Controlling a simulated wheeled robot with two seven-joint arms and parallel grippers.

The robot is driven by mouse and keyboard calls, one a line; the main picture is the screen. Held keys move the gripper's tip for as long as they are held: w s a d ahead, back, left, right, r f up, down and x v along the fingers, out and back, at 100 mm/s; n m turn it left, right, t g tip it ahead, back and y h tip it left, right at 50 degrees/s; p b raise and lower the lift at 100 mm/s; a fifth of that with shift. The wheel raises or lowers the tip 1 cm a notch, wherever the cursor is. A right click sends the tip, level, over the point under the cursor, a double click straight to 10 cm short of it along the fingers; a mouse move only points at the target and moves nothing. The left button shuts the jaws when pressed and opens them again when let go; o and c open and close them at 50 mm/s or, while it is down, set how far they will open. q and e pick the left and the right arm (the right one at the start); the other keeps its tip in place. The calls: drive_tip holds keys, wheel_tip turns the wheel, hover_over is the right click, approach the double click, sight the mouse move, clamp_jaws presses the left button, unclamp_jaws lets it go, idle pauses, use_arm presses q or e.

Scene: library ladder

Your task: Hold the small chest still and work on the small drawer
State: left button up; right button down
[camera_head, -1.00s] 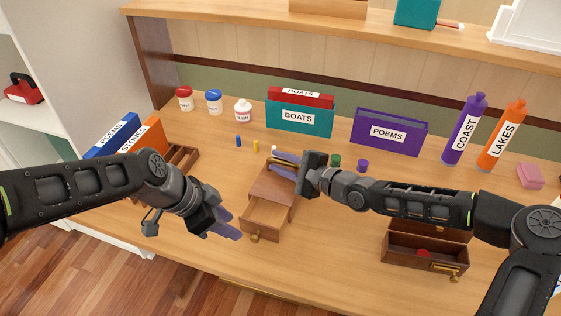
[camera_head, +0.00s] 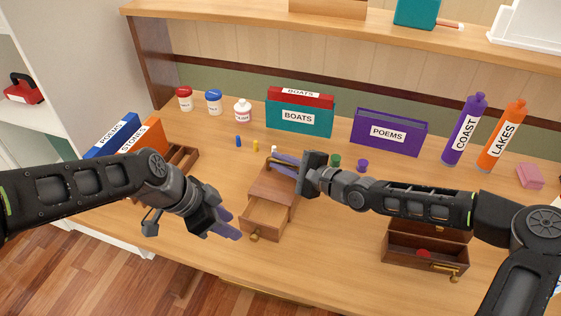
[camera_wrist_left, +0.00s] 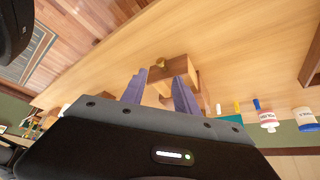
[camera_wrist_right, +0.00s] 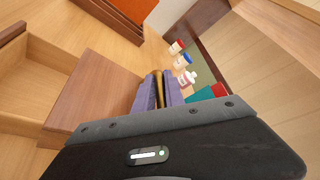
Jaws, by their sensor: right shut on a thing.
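The small brown chest (camera_head: 273,186) stands mid-table, upright. Its small drawer (camera_head: 265,217) is pulled out and looks empty; the drawer also shows in the right wrist view (camera_wrist_right: 28,85). A brass knob (camera_head: 253,237) sits on the drawer front. My right gripper (camera_head: 283,162) is shut on the chest's brass handle (camera_wrist_right: 158,90), at the chest's far side. My left gripper (camera_head: 232,231) is open and empty, just left of the drawer front. In the left wrist view the knob (camera_wrist_left: 161,63) appears beyond and between its fingertips, apart from them.
An open brown box (camera_head: 425,255) with a red item inside stands at the right. Small bottles, labelled boxes and purple and orange bottles (camera_head: 465,130) line the back. Another wooden tray (camera_head: 182,159) is at the left. The table front around the drawer is clear.

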use_arm(q)
drive_tip(key=shift+c, duration=0.2)
drive_tip(key=shift+a, duration=0.1)
drive_tip(key=shift+c, duration=0.8)
drive_tip(key=shift+w+a, duration=0.1)
drive_tip(key=shift+a, duration=0.25)
drive_tip(key=shift+c, duration=0.7)
drive_tip(key=shift+n+t+y, duration=0.3)
drive_tip(key=shift+n+t, duration=0.1)
drive_tip(key=shift+n, duration=0.4)
drive_tip(key=a, duration=0.2)
drive_tip(key=s+a, duration=0.1)
drive_tip(key=a, duration=0.2)
drive_tip(key=shift+s+a, duration=0.1)
drive_tip(key=shift+s, duration=0.1)
clamp_jaws()
drive_tip(key=shift+s+d+m+h, duration=0.35)
drive_tip(key=shift+s+m, duration=0.5)
drive_tip(key=shift+m, duration=0.9)
drive_tip(key=shift+s+d+m+h, duration=0.35)
drive_tip(key=shift+s+m, duration=0.45)
drive_tip(key=shift+m, duration=0.9)
drive_tip(key=shift+s+d+m+h, duration=0.3)
drive_tip(key=shift+s+m, duration=0.55)
drive_tip(key=shift+m, duration=0.9)
drive_tip(key=shift+d, duration=0.1)
